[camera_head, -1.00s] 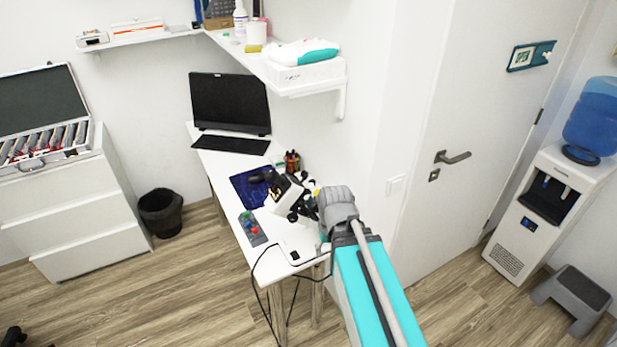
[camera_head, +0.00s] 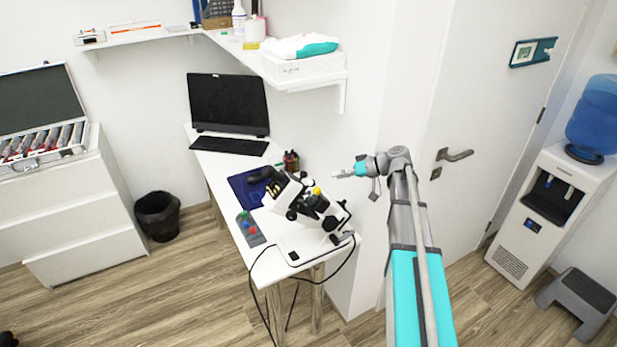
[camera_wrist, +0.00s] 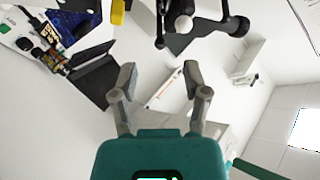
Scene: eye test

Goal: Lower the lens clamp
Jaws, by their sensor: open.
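A white and black lens instrument (camera_head: 305,203) stands tilted on a white base at the near end of the desk. A yellow knob (camera_head: 317,190) sits on its upper side. Which part is the lens clamp I cannot tell at this size. My gripper (camera_head: 342,173) is in the air to the right of the instrument and above it, apart from it, pointing left. In the wrist view my gripper (camera_wrist: 158,72) has its two fingers spread with nothing between them. Black parts of the instrument (camera_wrist: 205,22) with a pale round knob show at the top, beyond the fingertips.
The white desk (camera_head: 222,161) also holds a laptop (camera_head: 229,103), a pen cup (camera_head: 291,160) and a small box with coloured buttons (camera_head: 251,229). A shelf (camera_head: 300,84) overhangs behind. A door (camera_head: 470,110) is at right. A cable hangs off the desk's near edge.

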